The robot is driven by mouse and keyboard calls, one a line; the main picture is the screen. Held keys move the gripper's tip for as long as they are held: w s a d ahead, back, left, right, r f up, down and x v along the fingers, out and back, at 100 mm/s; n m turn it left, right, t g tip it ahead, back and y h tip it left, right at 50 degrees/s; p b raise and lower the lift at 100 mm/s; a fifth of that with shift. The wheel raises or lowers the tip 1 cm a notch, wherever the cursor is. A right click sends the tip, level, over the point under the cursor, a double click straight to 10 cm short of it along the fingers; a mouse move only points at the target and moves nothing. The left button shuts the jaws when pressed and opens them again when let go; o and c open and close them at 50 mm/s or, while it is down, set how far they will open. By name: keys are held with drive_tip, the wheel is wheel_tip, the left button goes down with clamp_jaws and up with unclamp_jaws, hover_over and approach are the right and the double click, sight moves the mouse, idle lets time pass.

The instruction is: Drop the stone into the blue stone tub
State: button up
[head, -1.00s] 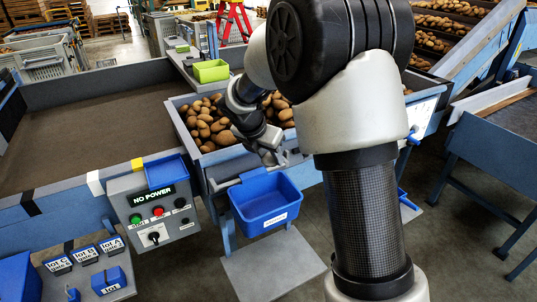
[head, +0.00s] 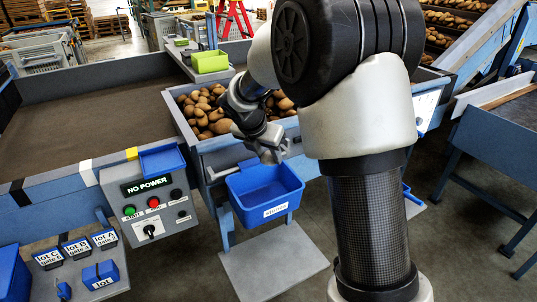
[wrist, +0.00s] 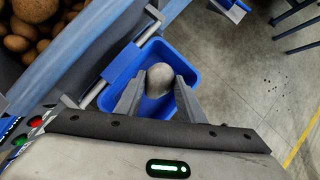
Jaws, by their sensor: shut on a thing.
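The blue stone tub (head: 265,193), with a white label reading "stones", hangs at the front of the potato bin. It also shows in the wrist view (wrist: 195,60), below my gripper. My gripper (wrist: 160,88) is shut on the stone (wrist: 159,79), a smooth grey-brown rounded lump between the two fingers. In the wrist view the stone appears over the tub's opening. In the head view my gripper (head: 272,156) is just above the tub's back rim, and the stone is too small to make out there.
The bin of potatoes (head: 209,147) lies behind the tub. A control box (head: 150,208) reading "NO POWER" stands to the left. A lime green tray (head: 210,62) sits further back. A grey plate (head: 274,262) is on the floor below the tub.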

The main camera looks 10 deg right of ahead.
drive_tip(key=shift+r, duration=0.1)
drive_tip(key=o, duration=1.2)
drive_tip(key=p+v, duration=0.2)
drive_tip(key=v, duration=1.5)
drive_tip(key=shift+a, duration=0.15)
drive_tip(key=shift+r, duration=0.2)
drive_tip(key=s+d+r+m+y+p, duration=0.1)
drive_tip(key=s+d+r+m+p, duration=0.1)
drive_tip(key=s+m, duration=0.6)
drive_tip(key=s+d+r+m+y+p, duration=0.1)
drive_tip(key=s+d+m+p, duration=0.1)
drive_tip(key=s+m, duration=0.7)
drive_tip(key=s+d+r+m+y+p, duration=0.1)
drive_tip(key=s+d+r+m+p, duration=0.1)
drive_tip(key=s+m, duration=0.7)
drive_tip(key=shift+r+m+t+y+p, duration=0.3)
drive_tip(key=shift+r+m+t+p, duration=0.1)
drive_tip(key=shift+m, duration=0.8)
